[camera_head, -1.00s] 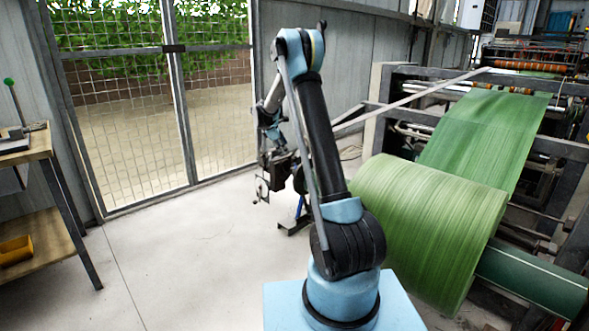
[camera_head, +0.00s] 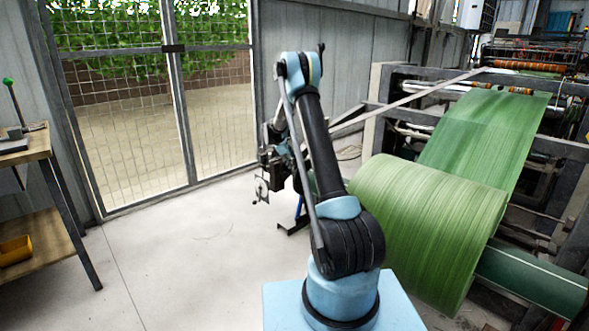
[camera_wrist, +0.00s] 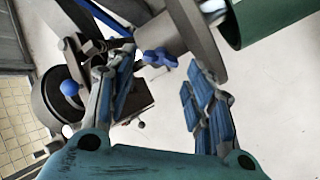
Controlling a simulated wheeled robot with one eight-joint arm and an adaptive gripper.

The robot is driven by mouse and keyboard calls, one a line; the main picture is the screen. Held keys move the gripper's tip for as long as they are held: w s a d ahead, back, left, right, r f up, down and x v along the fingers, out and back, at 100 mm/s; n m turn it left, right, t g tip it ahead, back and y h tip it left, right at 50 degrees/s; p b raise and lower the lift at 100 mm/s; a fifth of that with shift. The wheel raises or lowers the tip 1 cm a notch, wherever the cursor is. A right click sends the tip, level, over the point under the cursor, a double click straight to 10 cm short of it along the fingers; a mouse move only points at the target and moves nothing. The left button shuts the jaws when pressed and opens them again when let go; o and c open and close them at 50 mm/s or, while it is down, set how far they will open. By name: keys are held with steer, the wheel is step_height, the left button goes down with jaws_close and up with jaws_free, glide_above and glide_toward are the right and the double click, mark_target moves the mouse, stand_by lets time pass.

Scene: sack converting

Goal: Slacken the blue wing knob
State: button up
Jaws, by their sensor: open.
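In the wrist view the blue wing knob (camera_wrist: 160,58) sits beside a grey cylindrical part, past my fingertips and in the gap between them. My gripper (camera_wrist: 165,80) is open, with a blue-padded finger on each side of the picture and nothing between them. The knob looks apart from both fingers, though the left fingertip is close to it in the picture. In the head view my gripper (camera_head: 268,180) hangs left of the green roll and is small. The knob cannot be made out there.
A large green roll (camera_head: 430,225) on a machine frame stands to the right of my arm. A wooden bench (camera_head: 40,190) with a yellow bin stands at the left. A mesh gate (camera_head: 150,110) closes the back. The floor between bench and arm is clear.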

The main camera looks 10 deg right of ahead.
steer(key=shift+x, duration=2.6)
